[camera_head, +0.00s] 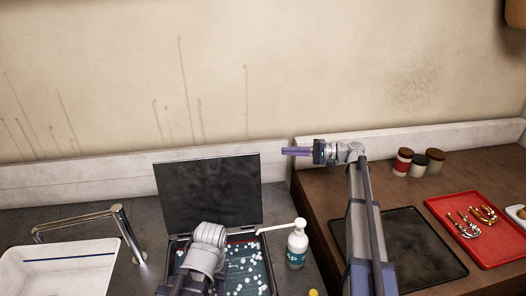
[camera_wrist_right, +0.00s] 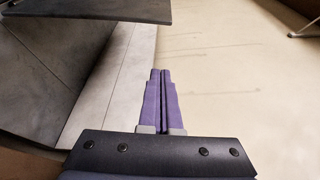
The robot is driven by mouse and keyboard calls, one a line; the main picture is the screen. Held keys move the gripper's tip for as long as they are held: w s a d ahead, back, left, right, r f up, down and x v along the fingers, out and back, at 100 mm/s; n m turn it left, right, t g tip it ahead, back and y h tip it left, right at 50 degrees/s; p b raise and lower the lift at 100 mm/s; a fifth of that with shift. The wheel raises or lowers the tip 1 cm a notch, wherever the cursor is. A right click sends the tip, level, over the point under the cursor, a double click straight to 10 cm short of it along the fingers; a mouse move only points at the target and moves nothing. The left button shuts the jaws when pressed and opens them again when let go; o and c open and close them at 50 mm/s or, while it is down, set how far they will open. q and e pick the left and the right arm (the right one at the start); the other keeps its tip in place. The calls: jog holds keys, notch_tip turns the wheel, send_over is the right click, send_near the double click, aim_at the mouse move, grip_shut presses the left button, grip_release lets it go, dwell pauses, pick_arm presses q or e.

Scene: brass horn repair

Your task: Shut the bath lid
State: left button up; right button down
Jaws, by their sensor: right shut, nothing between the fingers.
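The bath (camera_head: 267,254) is a dark box on the grey worktop, with white bubbles or beads showing inside over a dark green interior. Its lid (camera_head: 207,188) is a dark, flat panel standing open, nearly upright, at the back edge. My right gripper (camera_head: 284,151) has purple fingers, shut and empty, pointing left. It is in the air just right of the lid's upper right corner, apart from it in the picture. In the right wrist view its fingers (camera_wrist_right: 160,72) are together, and a dark panel, likely the lid (camera_wrist_right: 95,10), shows at upper left. A grey arm link of mine hides part of the bath; my left fingers do not show.
A white pump bottle (camera_head: 297,246) stands right of the bath, its spout reaching toward it. A sink (camera_head: 60,270) and tap (camera_head: 125,232) are at left. Right are jars (camera_head: 419,164), a black mat (camera_head: 410,245) and a red tray (camera_head: 480,240). The wall is behind.

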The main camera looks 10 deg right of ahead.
jog(key=a, duration=0.9)
jog(key=shift+s+a, duration=0.25)
jog(key=shift+s, duration=0.2)
jog(key=shift+r, duration=0.15)
jog(key=s+n+y+b, duration=0.1)
jog(key=s+n, duration=0.1)
jog(key=s, duration=1.2)
jog(key=shift+s+n+b, duration=0.15)
jog(key=shift+n+b, duration=0.15)
jog(key=shift+n, duration=0.1)
